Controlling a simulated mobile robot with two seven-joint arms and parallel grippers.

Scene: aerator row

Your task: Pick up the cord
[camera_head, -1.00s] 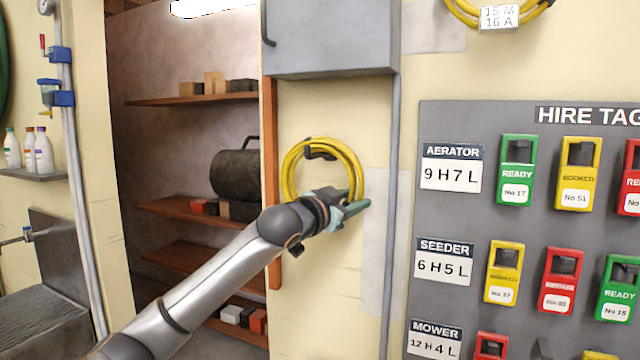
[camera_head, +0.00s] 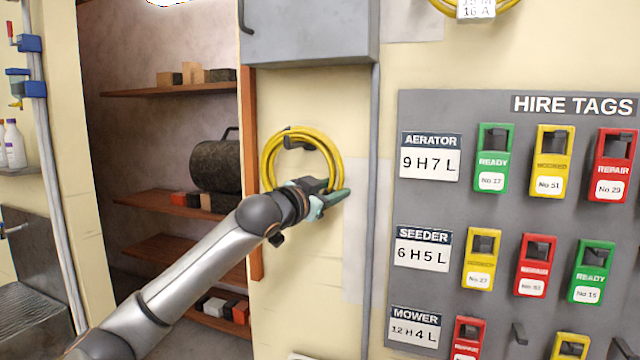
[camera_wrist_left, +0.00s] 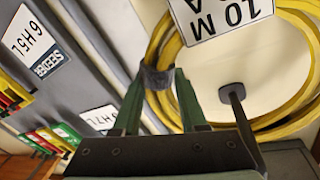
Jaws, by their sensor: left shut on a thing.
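The cord (camera_head: 268,165) is a yellow coil hanging against the cream wall, with a dark hook (camera_head: 298,142) at its top. In the left wrist view the cord (camera_wrist_left: 285,125) shows as a large loop with a white tag (camera_wrist_left: 222,14) reading "10 M". A dark band (camera_wrist_left: 156,78) wraps the strands between the green fingers. My left gripper (camera_head: 328,201) is at the coil's lower right and is shut on the cord; it also shows in the left wrist view (camera_wrist_left: 158,92). The coil is still around the hook. My right gripper is out of view.
A grey cabinet (camera_head: 308,32) is above the coil, and a grey conduit (camera_head: 372,200) runs down to its right. A grey board (camera_head: 440,212) with coloured hire tags is farther right. Wooden shelves (camera_head: 165,203) are in the recess at left. Another yellow cord (camera_head: 450,8) hangs at top.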

